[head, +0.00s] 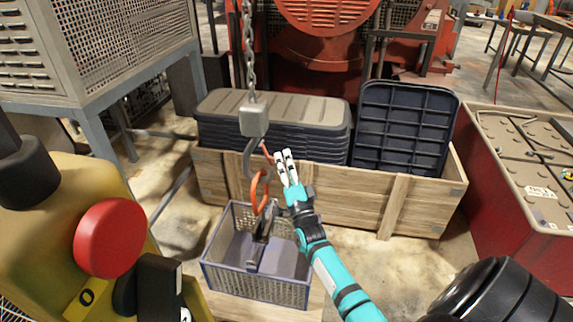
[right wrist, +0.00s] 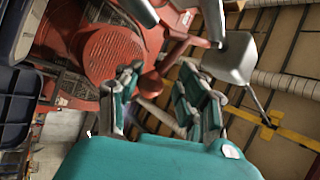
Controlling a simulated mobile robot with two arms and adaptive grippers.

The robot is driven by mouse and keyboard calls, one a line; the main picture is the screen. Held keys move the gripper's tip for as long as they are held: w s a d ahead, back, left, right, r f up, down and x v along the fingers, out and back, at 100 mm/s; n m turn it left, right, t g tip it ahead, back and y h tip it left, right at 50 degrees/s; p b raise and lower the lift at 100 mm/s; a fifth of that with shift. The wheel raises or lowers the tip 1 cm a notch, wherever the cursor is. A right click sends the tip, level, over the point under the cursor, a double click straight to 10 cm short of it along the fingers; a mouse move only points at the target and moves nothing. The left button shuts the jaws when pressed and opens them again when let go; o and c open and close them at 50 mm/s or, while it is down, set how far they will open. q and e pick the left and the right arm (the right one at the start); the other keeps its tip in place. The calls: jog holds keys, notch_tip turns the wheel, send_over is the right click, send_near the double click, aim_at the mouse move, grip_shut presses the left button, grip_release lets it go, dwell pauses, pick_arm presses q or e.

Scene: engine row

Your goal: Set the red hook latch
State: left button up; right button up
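A grey hook (head: 247,160) hangs below a grey block (head: 253,120) on a chain in the head view. The small red latch (head: 267,151) is at the hook's upper right side, slanted. An orange ring (head: 258,196) overlaps the hook's lower curve; I cannot tell whether it is seated in it. Below is a mesh basket (head: 225,279). My right gripper (head: 283,156) is just right of the latch, fingers pointing up, with no clear contact. The right wrist view shows its fingers (right wrist: 160,95) apart and nothing clearly between them; the block (right wrist: 230,60) is up to the right. My left gripper is not in view.
A wooden crate (head: 408,210) with stacked dark grey trays (head: 300,128) stands behind the basket. A yellow unit with a red button (head: 108,238) is at lower left. A red-sided box (head: 510,200) is at right, a red machine (head: 330,60) at the back.

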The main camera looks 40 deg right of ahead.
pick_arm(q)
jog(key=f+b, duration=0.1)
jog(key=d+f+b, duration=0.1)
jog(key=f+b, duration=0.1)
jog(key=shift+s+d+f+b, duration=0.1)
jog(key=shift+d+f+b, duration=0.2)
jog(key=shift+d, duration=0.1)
pick_arm(e)
jog(key=s+a+f, duration=0.9)
jog(key=s+f, duration=0.3)
jog(key=s, duration=0.1)
jog(key=shift+a, duration=0.15)
dwell(0.9)
jog(key=shift+r, duration=0.1)
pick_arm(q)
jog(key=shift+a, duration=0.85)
pick_arm(e)
jog(key=v, duration=0.8)
